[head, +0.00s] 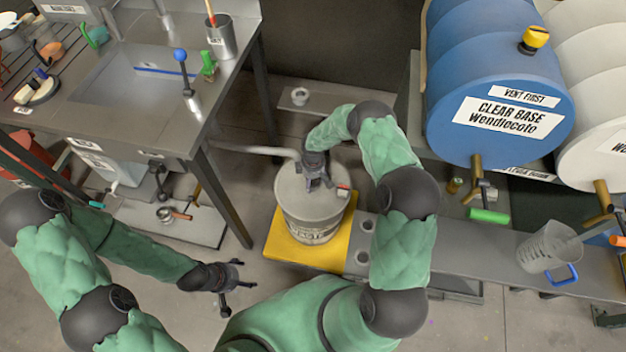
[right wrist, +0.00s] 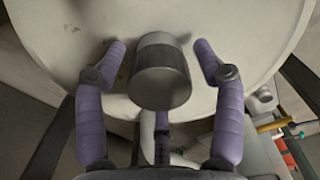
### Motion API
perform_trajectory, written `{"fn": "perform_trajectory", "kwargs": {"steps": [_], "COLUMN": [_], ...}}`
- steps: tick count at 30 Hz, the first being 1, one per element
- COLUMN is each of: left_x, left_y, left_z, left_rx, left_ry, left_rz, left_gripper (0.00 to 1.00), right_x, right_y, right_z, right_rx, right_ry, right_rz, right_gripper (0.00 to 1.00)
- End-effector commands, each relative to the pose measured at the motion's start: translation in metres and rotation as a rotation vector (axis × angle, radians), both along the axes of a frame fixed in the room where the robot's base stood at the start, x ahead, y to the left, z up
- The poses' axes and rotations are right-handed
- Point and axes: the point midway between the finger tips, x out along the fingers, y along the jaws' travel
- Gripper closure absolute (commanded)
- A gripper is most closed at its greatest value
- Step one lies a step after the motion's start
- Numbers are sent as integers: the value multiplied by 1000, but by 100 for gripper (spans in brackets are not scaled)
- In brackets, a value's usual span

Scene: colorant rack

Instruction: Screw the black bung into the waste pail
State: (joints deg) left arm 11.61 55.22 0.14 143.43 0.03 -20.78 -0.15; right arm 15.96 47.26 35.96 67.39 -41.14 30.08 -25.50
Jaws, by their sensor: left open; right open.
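The waste pail (head: 312,222) is a light grey drum with a lettered label, standing on a yellow platform (head: 283,250). Its pale lid fills the back of the right wrist view (right wrist: 240,50). The black bung (right wrist: 160,75), a dark cylinder with a ridged side, is on the lid in the right wrist view; how deep it sits cannot be told. My right gripper (head: 317,183) is above the lid. In the wrist view its purple fingers (right wrist: 160,55) are open on both sides of the bung, with visible gaps. My left gripper (head: 228,290) is open and empty above the floor.
A small red item (head: 343,191) is at the lid's right edge. A grey bench (head: 480,248) with a clear jug (head: 548,247) lies right, below a blue drum (head: 490,80). A steel sink table (head: 130,100) stands left.

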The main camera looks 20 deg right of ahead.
Motion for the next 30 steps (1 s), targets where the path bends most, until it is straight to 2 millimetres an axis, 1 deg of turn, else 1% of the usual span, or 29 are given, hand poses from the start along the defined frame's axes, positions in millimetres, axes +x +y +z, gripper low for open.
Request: {"fn": "perform_trajectory", "kwargs": {"steps": [3,6,9,12,26,27,29,30], "left_x": [0,0,0,0,0,0,0,0], "left_y": [0,0,0,0,0,0,0,0], "left_z": [0,0,0,0,0,0,0,0], "left_rx": [0,0,0,0,0,0,0,0], "left_ry": [0,0,0,0,0,0,0,0], "left_rz": [0,0,0,0,0,0,0,0], "left_gripper": [24,24,24,24,24,24,24,24], "right_x": [0,-1,-1,-1,0,0,0,0], "right_y": [0,1,1,1,-1,-1,-1,-1], "right_z": [0,0,0,0,0,0,0,0], "right_rx": [1,0,0,0,0,0,0,0], "right_ry": [1,2,2,1,1,1,1,1], "right_rz": [143,250,317,340,336,336,336,336], "right_gripper": [31,31,31,31,31,37,53,65]}}
